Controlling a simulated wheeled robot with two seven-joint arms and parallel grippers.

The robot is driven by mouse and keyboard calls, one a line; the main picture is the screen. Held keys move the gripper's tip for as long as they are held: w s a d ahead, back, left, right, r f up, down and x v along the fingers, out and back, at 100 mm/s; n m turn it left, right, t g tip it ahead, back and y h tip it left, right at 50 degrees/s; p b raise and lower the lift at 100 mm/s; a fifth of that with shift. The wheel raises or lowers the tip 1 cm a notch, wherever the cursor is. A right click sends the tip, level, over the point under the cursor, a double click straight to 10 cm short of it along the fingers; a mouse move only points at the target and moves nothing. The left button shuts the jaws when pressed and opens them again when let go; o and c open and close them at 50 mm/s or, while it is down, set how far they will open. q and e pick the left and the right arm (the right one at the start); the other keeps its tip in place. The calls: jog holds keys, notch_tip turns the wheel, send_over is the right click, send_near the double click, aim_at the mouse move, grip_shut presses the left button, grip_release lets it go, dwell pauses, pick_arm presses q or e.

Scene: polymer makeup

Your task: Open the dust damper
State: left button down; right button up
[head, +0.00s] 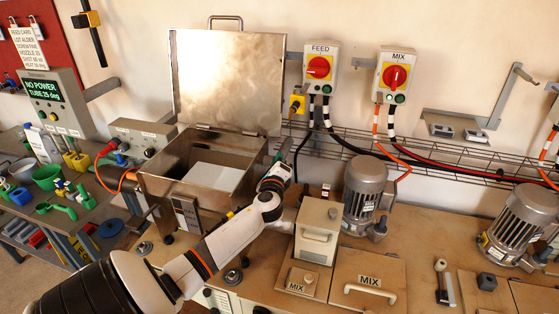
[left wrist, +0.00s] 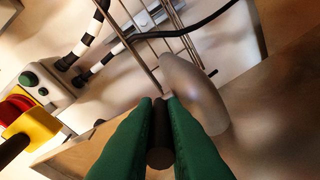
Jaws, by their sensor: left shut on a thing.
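My left gripper (head: 285,152) reaches over the bench, just right of the open metal hopper. In the left wrist view its green fingers (left wrist: 160,118) are closed around a dark round handle (left wrist: 160,145), whose end shows between them. A smooth grey rounded metal part (left wrist: 195,92) stands right beside the fingertips. I cannot tell whether it is joined to the handle. No dust damper label is readable, so I cannot tell how far the damper is open. In the head view the handle is mostly hidden by the gripper. My right gripper is not in view.
The open hopper (head: 160,185) with its raised lid (head: 222,75) is left of my arm. FEED (head: 320,67) and MIX (head: 394,75) switches hang above, with cables and a wire rack (head: 460,155) behind. A grey motor (head: 365,190) and a MIX lid (head: 368,270) are to the right.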

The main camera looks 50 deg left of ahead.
pick_arm(q)
jog(key=shift+h, duration=0.3)
jog(key=c, duration=1.8)
grip_release()
jog(key=shift+s, duration=0.1)
jog(key=shift+o, duration=0.2)
jog(key=b+v, duration=0.2)
jog(key=v, duration=1)
jog(key=shift+f+b, duration=0.2)
jog(key=shift+b, duration=0.15)
jog(key=shift+a, duration=0.15)
